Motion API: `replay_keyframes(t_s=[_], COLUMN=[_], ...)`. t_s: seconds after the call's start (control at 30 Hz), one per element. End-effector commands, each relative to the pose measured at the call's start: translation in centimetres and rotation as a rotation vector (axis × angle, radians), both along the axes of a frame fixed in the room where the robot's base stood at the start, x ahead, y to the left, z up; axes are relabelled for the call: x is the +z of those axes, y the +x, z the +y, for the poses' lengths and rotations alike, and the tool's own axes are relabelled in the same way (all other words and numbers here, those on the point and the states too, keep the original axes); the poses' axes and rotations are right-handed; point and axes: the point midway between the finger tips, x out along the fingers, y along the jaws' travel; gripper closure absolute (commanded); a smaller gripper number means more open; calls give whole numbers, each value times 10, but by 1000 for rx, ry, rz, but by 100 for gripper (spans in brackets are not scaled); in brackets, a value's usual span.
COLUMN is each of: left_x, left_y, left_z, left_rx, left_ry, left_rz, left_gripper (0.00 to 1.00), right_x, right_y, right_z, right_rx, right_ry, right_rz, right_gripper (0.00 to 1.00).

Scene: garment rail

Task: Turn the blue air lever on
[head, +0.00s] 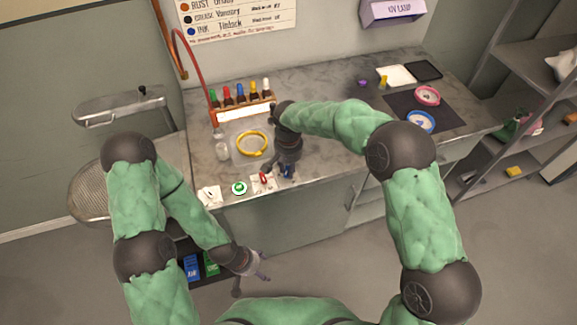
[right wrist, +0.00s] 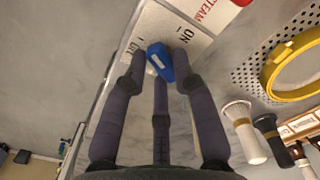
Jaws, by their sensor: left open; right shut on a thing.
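The blue air lever (head: 288,171) sits on a white plate at the counter's front edge. In the right wrist view the blue lever (right wrist: 158,62) lies between my right gripper's fingertips (right wrist: 160,68), which are closed around it. The plate (right wrist: 168,30) carries an "ON" marking to the right of the lever and another marking to its left, partly hidden. In the head view my right gripper (head: 279,169) reaches down to the lever from above and partly covers it. My left gripper (head: 260,268) hangs open and empty, low in front of the cabinet, away from the lever.
A yellow hoop (head: 252,143), a clear bottle (head: 221,145) and a rack of coloured bottles (head: 243,106) stand behind.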

Motion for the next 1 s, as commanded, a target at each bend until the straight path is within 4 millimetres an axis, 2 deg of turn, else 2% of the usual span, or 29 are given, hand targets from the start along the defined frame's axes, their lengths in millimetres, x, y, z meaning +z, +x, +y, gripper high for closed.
replay_keyframes(t_s=[0.7,1.0], left_x=[2,0], left_y=[0,0], left_z=[0,0], left_rx=[0,0], left_ry=[0,0], left_rz=[0,0], left_gripper=[30,30], right_x=[1,1], right_y=[-3,-3], right_z=[2,3], right_rx=[-680,-919], right_ry=[0,1], right_rz=[-2,-2], right_gripper=[100,100])
